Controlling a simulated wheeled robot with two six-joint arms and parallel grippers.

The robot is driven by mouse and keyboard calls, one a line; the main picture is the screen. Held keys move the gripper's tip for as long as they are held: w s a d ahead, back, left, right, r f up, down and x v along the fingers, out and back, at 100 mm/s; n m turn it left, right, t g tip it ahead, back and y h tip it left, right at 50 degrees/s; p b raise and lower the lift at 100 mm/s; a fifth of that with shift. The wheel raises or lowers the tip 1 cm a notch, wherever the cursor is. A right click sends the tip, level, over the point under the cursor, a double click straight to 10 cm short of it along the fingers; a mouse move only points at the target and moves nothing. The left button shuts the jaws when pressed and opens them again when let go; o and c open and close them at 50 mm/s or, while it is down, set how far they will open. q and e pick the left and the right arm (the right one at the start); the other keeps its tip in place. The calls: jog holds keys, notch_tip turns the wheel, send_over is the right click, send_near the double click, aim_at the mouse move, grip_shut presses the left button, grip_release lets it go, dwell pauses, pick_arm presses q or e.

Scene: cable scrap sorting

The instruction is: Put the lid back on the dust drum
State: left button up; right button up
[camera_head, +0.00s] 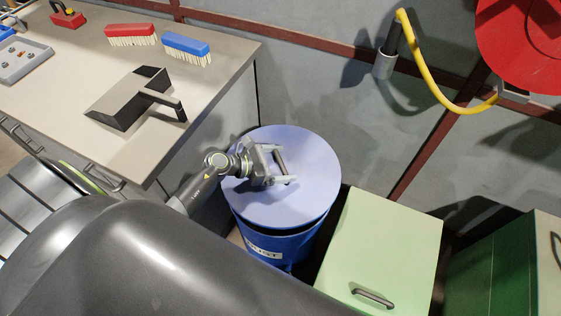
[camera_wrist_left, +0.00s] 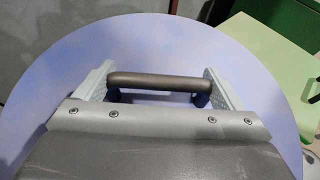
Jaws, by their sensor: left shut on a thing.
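The round pale blue lid (camera_head: 302,158) is over the top of the blue dust drum (camera_head: 290,243), which stands between the workbench and the green cabinet. A dark gap shows between lid and drum at the front, so the lid looks slightly raised or tilted; exact contact is hidden. My left gripper (camera_head: 286,166) is shut on the lid's handle. In the left wrist view, the brown bar handle (camera_wrist_left: 158,80) lies between the two fingers, with the lid (camera_wrist_left: 120,45) spreading beneath. My right gripper is not in view.
The workbench (camera_head: 215,40) at upper left holds a dustpan (camera_head: 125,102), a red brush (camera_head: 131,34), a blue brush (camera_head: 187,48) and a tray (camera_head: 24,62). A pale green cabinet (camera_head: 385,245) stands close right of the drum. A yellow hose (camera_head: 430,80) hangs on the wall.

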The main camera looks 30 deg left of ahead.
aim_at(275, 171)
pick_arm(q)
notch_tip(275, 171, down, 2)
jog(key=shift+f+b, duration=0.2)
jog(key=shift+b, duration=0.7)
jog(key=shift+f+b, duration=0.85)
jog(key=shift+f, duration=0.1)
notch_tip(275, 171, down, 2)
jog(key=shift+f+b, duration=0.25)
jog(key=shift+b, duration=0.8)
jog(key=shift+f+b, duration=0.5)
jog(key=shift+b, duration=0.05)
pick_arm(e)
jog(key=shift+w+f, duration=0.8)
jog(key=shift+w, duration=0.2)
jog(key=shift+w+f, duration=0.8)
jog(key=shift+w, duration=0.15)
